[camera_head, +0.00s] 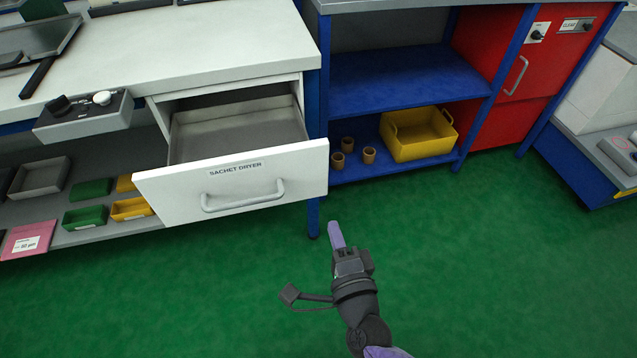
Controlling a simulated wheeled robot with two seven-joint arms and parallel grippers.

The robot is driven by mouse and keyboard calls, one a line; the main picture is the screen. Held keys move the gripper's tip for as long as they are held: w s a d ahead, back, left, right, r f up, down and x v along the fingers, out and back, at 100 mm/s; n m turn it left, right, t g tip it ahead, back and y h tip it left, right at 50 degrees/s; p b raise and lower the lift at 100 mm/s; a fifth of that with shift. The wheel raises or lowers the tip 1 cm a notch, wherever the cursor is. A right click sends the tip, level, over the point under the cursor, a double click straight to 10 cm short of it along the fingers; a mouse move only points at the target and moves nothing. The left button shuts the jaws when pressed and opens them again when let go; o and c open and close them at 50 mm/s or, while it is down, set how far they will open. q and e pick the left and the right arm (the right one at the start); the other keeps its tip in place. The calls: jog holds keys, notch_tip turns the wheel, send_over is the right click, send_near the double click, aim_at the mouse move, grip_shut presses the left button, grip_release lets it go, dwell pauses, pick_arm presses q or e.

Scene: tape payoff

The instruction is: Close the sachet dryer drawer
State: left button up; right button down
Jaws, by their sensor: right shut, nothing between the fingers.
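The sachet dryer drawer (160,196) is white, labelled "SACHET DRYER", and stands pulled out from under the white worktop at the left. Its inside (235,130) shows and looks empty. A grey bar handle (243,198) runs across its front. My right gripper (336,232) is shut and empty, with its purple fingers pointing up the picture. It is apart from the drawer, below and to the right of the drawer front's right end, over the green floor. My left gripper is out of view.
A blue table leg (313,215) stands between the drawer and my right gripper. Right of it, a blue shelf (395,168) holds a yellow bin (418,138) and several small brown cups. A control box (84,117) sits left of the drawer. The green floor (180,300) in front is clear.

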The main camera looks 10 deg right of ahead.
aim_at(317, 177)
jog(key=w+b, duration=0.2)
jog(key=w, duration=0.8)
jog(key=shift+w+f, duration=0.1)
jog(key=shift+w, duration=0.15)
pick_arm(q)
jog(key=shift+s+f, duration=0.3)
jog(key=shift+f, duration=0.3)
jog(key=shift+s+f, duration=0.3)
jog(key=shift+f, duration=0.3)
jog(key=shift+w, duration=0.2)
pick_arm(e)
jog(key=shift+w, duration=0.15)
